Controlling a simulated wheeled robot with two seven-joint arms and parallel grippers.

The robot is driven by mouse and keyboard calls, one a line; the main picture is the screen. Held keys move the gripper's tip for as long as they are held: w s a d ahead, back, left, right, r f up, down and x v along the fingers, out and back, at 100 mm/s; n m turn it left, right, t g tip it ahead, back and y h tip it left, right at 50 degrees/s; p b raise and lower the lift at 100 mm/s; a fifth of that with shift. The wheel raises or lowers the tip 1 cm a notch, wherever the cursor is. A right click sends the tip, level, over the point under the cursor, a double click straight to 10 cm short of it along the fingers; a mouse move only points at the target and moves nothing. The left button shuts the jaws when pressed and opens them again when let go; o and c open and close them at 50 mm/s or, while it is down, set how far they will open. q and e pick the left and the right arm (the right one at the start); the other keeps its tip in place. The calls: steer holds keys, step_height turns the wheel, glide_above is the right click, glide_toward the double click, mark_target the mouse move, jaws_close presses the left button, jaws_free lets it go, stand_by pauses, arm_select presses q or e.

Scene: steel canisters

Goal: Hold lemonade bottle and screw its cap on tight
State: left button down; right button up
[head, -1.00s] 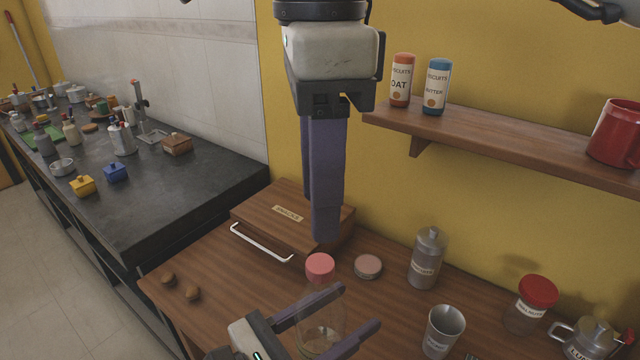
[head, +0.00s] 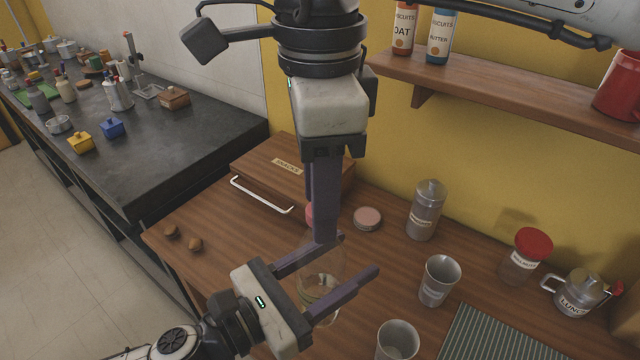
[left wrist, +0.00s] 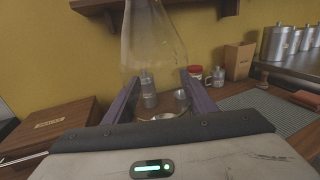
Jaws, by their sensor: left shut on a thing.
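The lemonade bottle is a clear glass bottle (head: 322,268) above the wooden table. My left gripper (head: 358,254) has one finger on each side of it and is shut on it. Its upper body also shows between the fingers in the left wrist view (left wrist: 153,45). I cannot tell whether its base touches the table. A pink cap (head: 309,213) is at the bottle's top, mostly hidden behind a finger of my right gripper (head: 325,238). The right gripper points straight down at cap height. Its fingers overlap in the picture, so their gap does not show.
A wooden box (head: 275,165) with a white handle stands behind to the left. A round pink-topped tin (head: 367,218), a grey canister (head: 427,208), metal cups (head: 440,280), a red-lidded jar (head: 530,250) and a striped mat (head: 490,340) lie to the right. A shelf (head: 480,100) hangs above.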

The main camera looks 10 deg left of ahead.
steer(key=shift+c, duration=0.2)
jaws_close()
steer(key=shift+o, duration=0.9)
jaws_free()
step_height(320, 180, up, 12)
